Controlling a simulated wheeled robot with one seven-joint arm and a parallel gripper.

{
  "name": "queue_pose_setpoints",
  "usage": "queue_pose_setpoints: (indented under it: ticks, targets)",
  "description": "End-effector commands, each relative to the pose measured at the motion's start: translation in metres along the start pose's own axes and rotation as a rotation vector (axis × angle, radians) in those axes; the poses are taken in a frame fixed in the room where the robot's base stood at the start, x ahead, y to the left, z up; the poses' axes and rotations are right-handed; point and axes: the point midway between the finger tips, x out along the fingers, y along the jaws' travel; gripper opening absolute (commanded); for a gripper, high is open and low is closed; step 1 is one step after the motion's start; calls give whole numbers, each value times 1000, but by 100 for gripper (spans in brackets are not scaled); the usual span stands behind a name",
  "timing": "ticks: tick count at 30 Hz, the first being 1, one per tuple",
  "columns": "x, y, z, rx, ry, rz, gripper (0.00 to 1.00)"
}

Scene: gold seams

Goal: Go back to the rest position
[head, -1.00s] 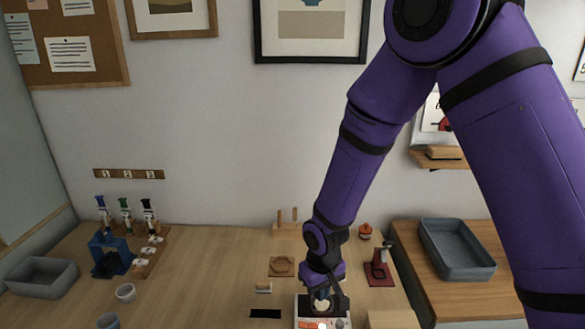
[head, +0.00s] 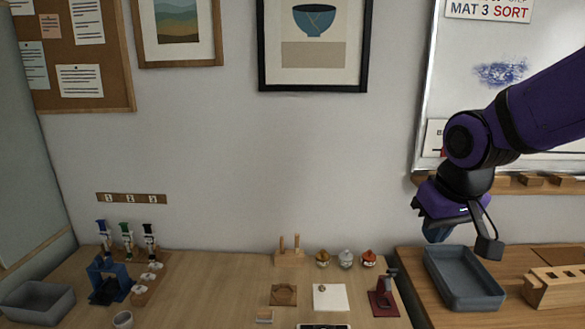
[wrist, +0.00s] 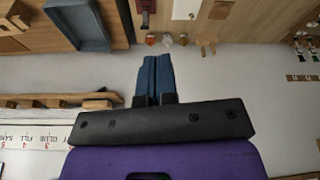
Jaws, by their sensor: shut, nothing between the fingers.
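My gripper (head: 437,232) hangs from my purple arm at the right of the head view, above and near the back left corner of the blue-grey tray. In the wrist view its two blue fingers (wrist: 152,72) lie side by side with nothing between them. It is shut and clear of the things on the bench.
The blue-grey tray (head: 466,281) stands on the right bench beside a wooden block with holes (head: 556,288). A red stand (head: 383,297), several small jars (head: 345,259) and a white square (head: 330,297) are on the middle bench. A grey bin (head: 37,301) is far left.

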Motion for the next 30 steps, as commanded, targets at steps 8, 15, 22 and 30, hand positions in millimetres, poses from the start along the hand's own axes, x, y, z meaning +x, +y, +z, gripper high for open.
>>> queue_pose_setpoints:
  ticks: [8,15,22,30]
  targets:
    - [-62,29,47,81,81,18,0]
    - [-98,41,91,136,137,31,0]
    - [-110,44,112,159,161,36,0]
    - [-112,44,114,161,162,36,0]
